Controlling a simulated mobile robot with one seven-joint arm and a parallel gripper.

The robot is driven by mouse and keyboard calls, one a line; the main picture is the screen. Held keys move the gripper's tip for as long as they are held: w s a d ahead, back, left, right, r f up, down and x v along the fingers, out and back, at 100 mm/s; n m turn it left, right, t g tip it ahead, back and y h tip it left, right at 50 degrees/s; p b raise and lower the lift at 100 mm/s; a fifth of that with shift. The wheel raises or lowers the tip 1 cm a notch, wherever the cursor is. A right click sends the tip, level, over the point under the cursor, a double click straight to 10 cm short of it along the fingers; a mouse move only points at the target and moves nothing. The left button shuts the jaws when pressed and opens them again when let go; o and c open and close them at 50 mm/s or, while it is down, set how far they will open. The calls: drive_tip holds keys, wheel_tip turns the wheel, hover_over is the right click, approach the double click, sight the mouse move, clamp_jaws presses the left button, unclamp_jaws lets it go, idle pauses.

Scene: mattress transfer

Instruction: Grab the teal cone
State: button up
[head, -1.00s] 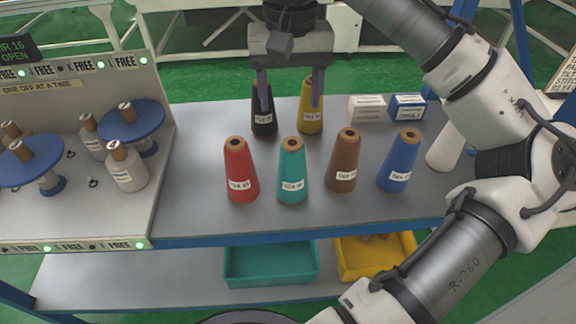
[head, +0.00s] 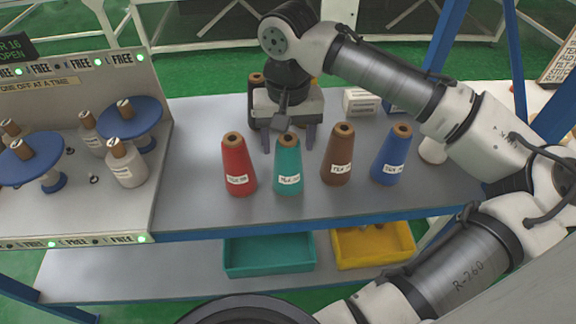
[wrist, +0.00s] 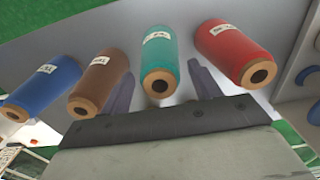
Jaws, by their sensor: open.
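The teal cone (head: 288,167) stands upright on the grey table, between the red cone (head: 238,165) and the brown cone (head: 338,155). My gripper (head: 288,144) is open just behind and around the top of the teal cone, with one finger on either side of it in the head view. In the wrist view the teal cone (wrist: 160,60) lies between my two spread fingers (wrist: 163,92), the red cone (wrist: 235,55) outside one finger and the brown cone (wrist: 100,83) outside the other. I cannot tell whether a finger touches the cone.
A blue cone (head: 391,155) stands right of the brown one. A white box (head: 359,101) is at the back. The reel rack (head: 157,190) is at left; teal (head: 268,255) and yellow (head: 372,246) bins sit below.

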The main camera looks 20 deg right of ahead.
drive_tip(key=shift+c, duration=0.2)
clamp_jaws()
